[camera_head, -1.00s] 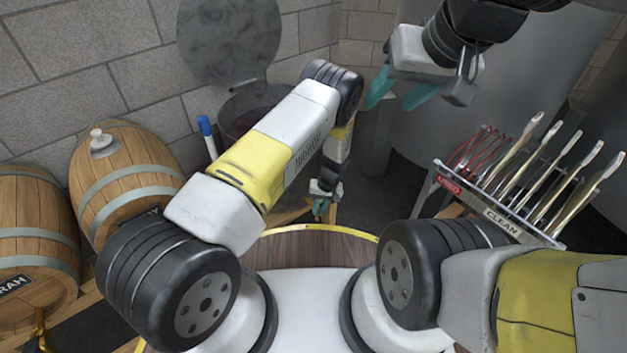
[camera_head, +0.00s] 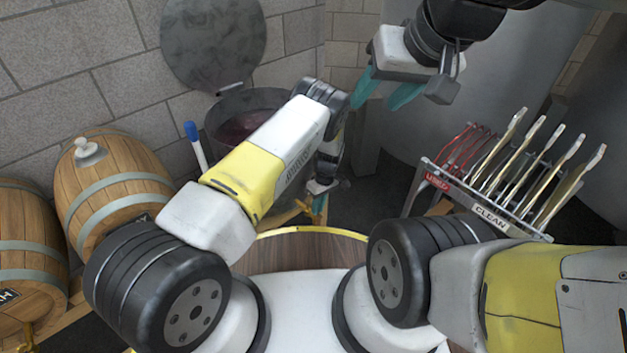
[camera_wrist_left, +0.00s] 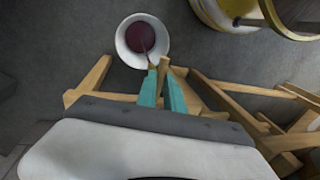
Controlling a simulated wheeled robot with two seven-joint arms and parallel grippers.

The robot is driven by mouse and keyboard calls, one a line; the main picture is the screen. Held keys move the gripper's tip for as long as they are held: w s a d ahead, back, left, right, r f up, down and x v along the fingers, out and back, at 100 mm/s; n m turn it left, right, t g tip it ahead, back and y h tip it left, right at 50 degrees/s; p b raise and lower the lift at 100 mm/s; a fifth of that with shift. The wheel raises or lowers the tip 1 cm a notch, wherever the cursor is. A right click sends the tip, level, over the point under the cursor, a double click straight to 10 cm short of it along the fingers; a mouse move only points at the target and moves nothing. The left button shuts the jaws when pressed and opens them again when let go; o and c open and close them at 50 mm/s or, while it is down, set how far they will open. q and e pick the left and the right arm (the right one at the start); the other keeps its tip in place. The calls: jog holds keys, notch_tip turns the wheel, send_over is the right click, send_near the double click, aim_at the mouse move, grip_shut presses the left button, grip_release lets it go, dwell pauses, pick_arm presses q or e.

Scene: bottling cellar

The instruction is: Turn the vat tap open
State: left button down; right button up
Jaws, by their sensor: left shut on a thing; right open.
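The vat (camera_head: 222,115) is a dark grey tub with dark red liquid, standing behind my left arm in the head view. Its tap is mostly hidden; a small brassy piece (camera_wrist_left: 152,66) shows at my left fingertips in the wrist view. My left gripper (camera_head: 318,203) is low in front of the vat, its teal fingers (camera_wrist_left: 163,86) shut on the tap. A white bucket (camera_wrist_left: 121,44) holding dark red liquid lies just beyond the fingertips, with a thin line running from the tap into it. My right gripper (camera_head: 385,95) is open and empty, raised at upper right.
A blue-capped white stick (camera_head: 196,147) leans by the vat. A rack (camera_head: 480,190) labelled USED and CLEAN holds several tools at right. A wooden stand (camera_wrist_left: 95,75) lies around the left gripper. A round yellow-rimmed top (camera_head: 310,231) is in front of me.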

pick_arm(q)
jog(key=shift+w, duration=0.1)
dwell(0.4)
jog(key=c, duration=1.5)
grip_release()
jog(key=shift+o, duration=0.2)
notch_tip(320, 180, up, 8)
jog(key=d, duration=0.1)
jog(key=shift+w+d+f, duration=0.15)
jog(key=shift+w, duration=0.25)
